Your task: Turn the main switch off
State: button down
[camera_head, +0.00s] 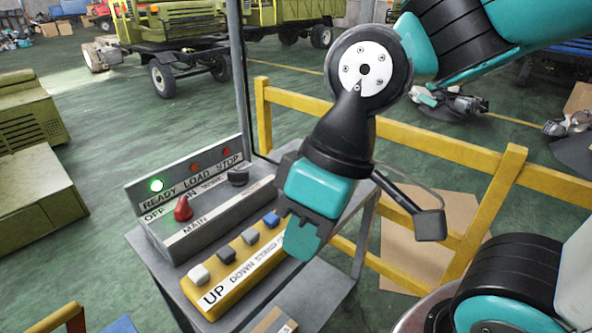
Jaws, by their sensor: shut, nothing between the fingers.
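The main switch is a red rotary knob (183,209) on the sloped face of a grey control box (215,205), above the label MAIN. OFF is printed to its upper left and ON to its upper right. The knob's narrow end seems to point up toward ON, though it is small in view. The READY lamp (157,185) glows green. My gripper (300,243) has teal fingers, shut and empty. It appears over the right end of the yellow button box, to the right of the red knob and apart from it.
A black knob (238,176) sits right of the red one. The yellow button box (240,268) with several buttons lies in front on the grey stand (150,262). A grey post (238,75) rises behind. A yellow railing (400,135) stands behind my arm.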

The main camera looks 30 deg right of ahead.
aim_at(183, 213)
jog(key=z, duration=1.1)
jog(key=k, duration=0.85)
jog(key=u, duration=1)
jog(key=i, duration=1)
jog(key=z, duration=0.5)
jog(key=k, duration=0.7)
jog(key=u, duration=0.55)
jog(key=i, duration=0.9)
